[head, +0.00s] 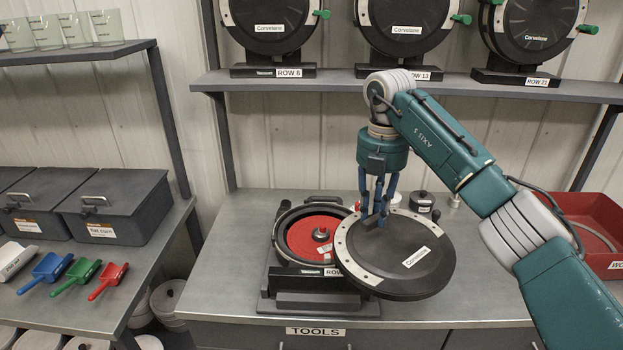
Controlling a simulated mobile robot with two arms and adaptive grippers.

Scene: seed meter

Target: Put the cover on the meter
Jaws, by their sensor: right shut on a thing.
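The open meter (284,277) sits on its black stand on the workbench, with a red disc (313,238) and a dark hub showing inside its round housing. The cover (411,265) is a black round plate with a light rim and a "Corvelane" label. My right gripper (375,217) is shut on the cover near its upper left edge. The cover is tilted and lies to the right of the meter's disc in the picture, hiding the right part of the meter. I cannot tell whether the two touch. My left gripper is not in view.
The grey workbench (225,260) has free room left of the meter. Closed meters (268,22) stand on the shelf above. Scoops (108,280) and lidded boxes (118,207) are at the left.

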